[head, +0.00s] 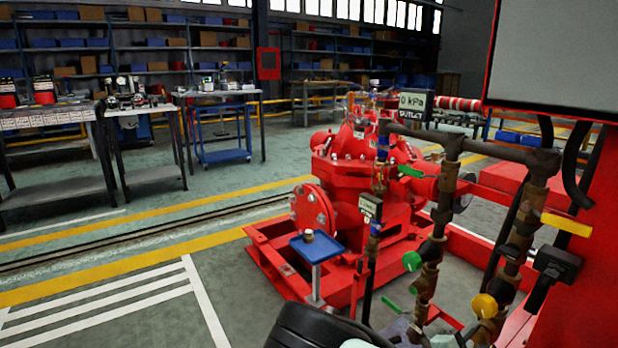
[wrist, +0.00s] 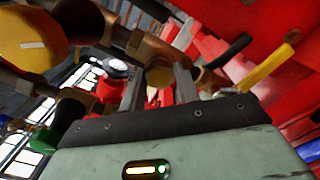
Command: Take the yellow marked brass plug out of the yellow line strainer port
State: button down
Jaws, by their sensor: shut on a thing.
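In the wrist view the two fingers of my gripper (wrist: 159,88) are closed on the sides of a brass plug (wrist: 160,74). The plug sits right against the brass pipework (wrist: 150,50) behind it; I cannot tell how deep it is in the port. No yellow mark is clear on it. A large yellow knob (wrist: 32,40) is at upper left, on the same line. In the head view the yellow knob (head: 484,306) is low on the right brass pipe; the plug and fingertips cannot be made out there.
A green knob (head: 411,261) is on the neighbouring pipe, left of the yellow one. A yellow lever (head: 567,223) and black fitting (head: 555,263) stand to the right. A small blue tray (head: 317,248) on a post, with a small brass piece on it, stands before the red pump (head: 360,160).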

jog(key=shift+n, duration=0.3)
jog(key=c, duration=1.6)
grip_release()
jog(key=c, duration=0.5)
jog(key=shift+p+v, duration=0.35)
jog(key=shift+v, duration=0.6)
jog(key=shift+p+v, duration=0.45)
jog(key=shift+v, duration=1.95)
